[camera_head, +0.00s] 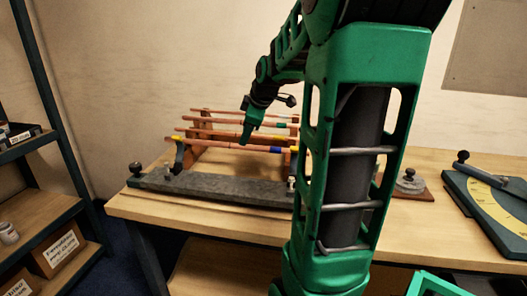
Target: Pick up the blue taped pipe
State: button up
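Several copper pipes lie roughly side by side across a wooden rack on the workbench. The nearest pipe (222,144) has a blue tape band (275,149) towards its right and a yellow patch at its left end. My gripper (245,138) points down over the rack, with its tip close to the nearest pipe, left of the blue band. I cannot tell whether it touches the pipe or whether its fingers are apart. My arm hides the right end of the rack and pipes.
A grey bar (215,187) with a dark knob at its left end lies in front of the rack. A blue board with a yellow dial (497,209) is at the right of the workbench (160,210). A dark shelf with boxes (60,247) stands at left.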

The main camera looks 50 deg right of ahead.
jog(key=x, duration=0.6)
jog(key=shift+w+d+f, duration=0.2)
grip_shut()
jog(key=shift+r, duration=0.1)
dwell(1.3)
